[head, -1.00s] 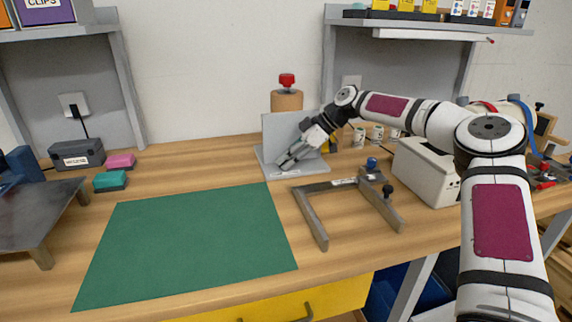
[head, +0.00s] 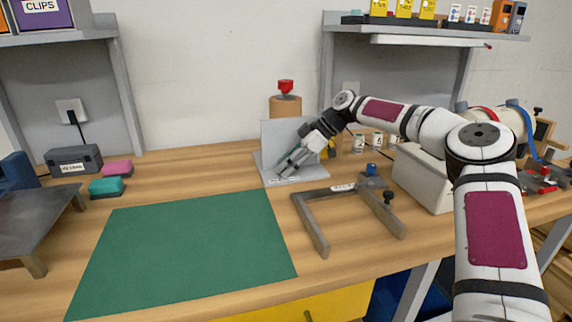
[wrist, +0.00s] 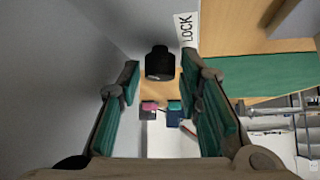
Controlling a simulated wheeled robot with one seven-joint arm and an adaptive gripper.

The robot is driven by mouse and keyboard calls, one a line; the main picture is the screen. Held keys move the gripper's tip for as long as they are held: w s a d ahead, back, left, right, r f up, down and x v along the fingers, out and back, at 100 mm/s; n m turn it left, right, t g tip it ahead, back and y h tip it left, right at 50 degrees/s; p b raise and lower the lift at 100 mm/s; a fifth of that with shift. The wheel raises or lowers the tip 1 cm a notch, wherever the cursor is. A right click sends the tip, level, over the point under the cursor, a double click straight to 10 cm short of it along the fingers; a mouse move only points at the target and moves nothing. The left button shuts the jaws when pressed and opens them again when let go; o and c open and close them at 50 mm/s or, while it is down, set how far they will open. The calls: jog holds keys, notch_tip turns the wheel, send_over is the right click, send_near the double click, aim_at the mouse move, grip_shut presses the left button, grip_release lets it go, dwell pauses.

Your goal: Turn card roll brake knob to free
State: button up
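The card roll (head: 286,108) is a brown cylinder with a red knob (head: 286,87) on top, behind a grey upright plate (head: 275,135) on a flat grey base. In the wrist view a black knob (wrist: 160,63) shows ahead, between and beyond my fingertips, beside a white label reading LOCK (wrist: 186,30). The black knob is hidden or too small to tell in the head view. My gripper (head: 287,165) is low in front of the plate. In the wrist view my gripper (wrist: 160,85) is open and empty, its teal-padded fingers on either side of the knob's line.
A grey U-shaped frame (head: 318,225) with a blue knob lies right of the green mat (head: 185,255). A pale box (head: 420,178) stands below my arm. Pink (head: 117,168) and teal (head: 107,187) blocks lie at the left. The mat is clear.

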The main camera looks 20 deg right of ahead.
jog(key=shift+r, duration=0.1)
jog(key=v, duration=1.2)
